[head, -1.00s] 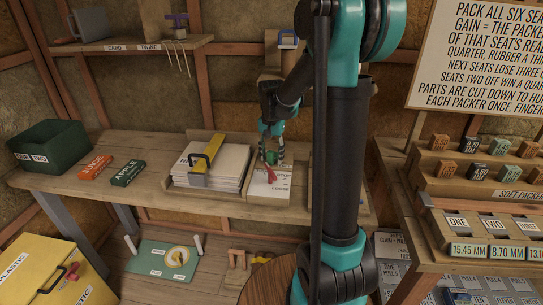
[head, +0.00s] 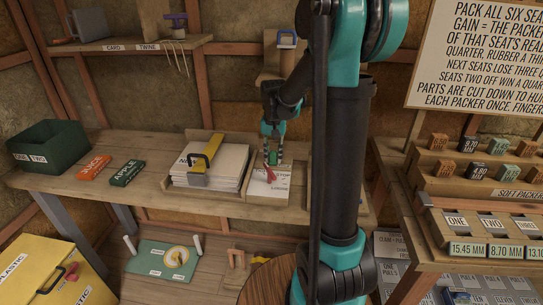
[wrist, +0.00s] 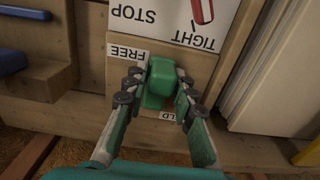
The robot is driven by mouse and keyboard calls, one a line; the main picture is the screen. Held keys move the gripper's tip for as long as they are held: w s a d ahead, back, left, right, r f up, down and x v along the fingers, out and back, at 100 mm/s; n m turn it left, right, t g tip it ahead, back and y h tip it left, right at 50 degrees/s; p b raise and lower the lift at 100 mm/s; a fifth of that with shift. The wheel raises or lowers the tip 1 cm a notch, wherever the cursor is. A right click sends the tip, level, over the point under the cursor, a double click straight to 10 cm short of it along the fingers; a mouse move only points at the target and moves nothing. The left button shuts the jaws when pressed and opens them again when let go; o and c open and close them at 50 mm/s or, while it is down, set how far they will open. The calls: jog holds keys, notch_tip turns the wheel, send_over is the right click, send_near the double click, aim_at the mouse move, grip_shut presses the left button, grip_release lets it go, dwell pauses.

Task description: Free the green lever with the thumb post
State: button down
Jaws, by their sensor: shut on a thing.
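The green lever (wrist: 158,84) is a blocky green piece on a wooden mount. I cannot make out a separate thumb post; the fingers hide the lever's sides.
A green bin (head: 48,147) and two labelled blocks lie further left, with bare bench between.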

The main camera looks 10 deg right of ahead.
dwell(0.3)
jog(key=c, duration=1.2)
grip_release()
notch_tip(320, 180, up, 12)
